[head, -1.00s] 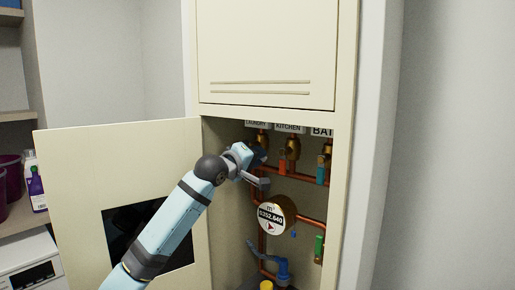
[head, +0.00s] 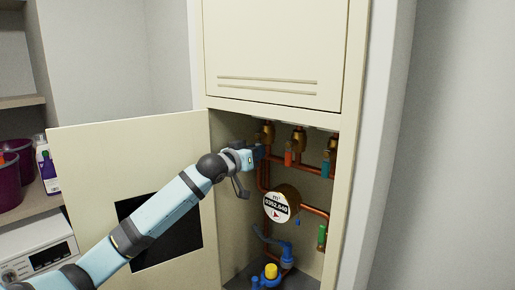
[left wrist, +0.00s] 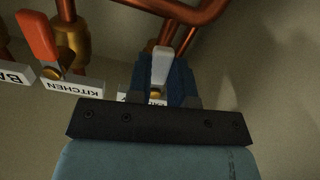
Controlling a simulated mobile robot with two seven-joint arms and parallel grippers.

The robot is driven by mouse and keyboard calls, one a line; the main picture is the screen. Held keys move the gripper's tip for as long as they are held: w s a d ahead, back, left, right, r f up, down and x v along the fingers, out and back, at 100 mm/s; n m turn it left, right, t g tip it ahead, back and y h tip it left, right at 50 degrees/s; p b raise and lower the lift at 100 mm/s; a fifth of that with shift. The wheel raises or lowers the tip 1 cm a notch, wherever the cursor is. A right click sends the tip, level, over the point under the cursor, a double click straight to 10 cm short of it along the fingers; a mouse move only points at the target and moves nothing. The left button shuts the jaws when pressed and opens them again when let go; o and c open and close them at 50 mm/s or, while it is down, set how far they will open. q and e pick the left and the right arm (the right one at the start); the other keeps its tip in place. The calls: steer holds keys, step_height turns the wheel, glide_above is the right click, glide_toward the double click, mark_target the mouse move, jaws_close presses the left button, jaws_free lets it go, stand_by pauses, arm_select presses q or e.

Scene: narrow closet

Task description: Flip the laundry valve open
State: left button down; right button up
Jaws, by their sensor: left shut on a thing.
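The laundry valve is the leftmost in the open cabinet. Its brass body (head: 267,131) shows in the head view, and its pale grey lever (left wrist: 162,66) shows in the left wrist view. My left gripper (head: 259,153) reaches into the cabinet at this valve. In the left wrist view its dark blue fingers (left wrist: 166,82) are shut on the lever, one on each side. The gripper hides most of the lever in the head view and part of the valve's label in the wrist view. My right gripper is not in view.
The kitchen valve's orange-red lever (head: 288,158) and a blue lever (head: 326,170) are to the right. A round meter (head: 277,207) and copper pipes lie below. The open cabinet door (head: 85,160) stands left, behind my arm. A washing machine (head: 40,262) is further left.

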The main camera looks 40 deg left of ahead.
arm_select(q)
steer(key=shift+a+m+p, duration=0.3)
steer(key=shift+m+p, duration=0.05)
steer(key=shift+m, duration=0.55)
steer(key=c, duration=1)
jaws_free()
steer(key=shift+s+a+b, duration=0.2)
steer(key=shift+s+b, duration=0.45)
steer(key=shift+s, duration=1.65)
steer(key=shift+s+a+b, duration=0.15)
steer(key=shift+s+b, duration=0.5)
steer(key=shift+s, duration=1.6)
steer(key=shift+s+a+b, duration=0.2)
steer(key=shift+s+b, duration=0.45)
steer(key=shift+s, duration=1.65)
steer(key=shift+f, duration=0.1)
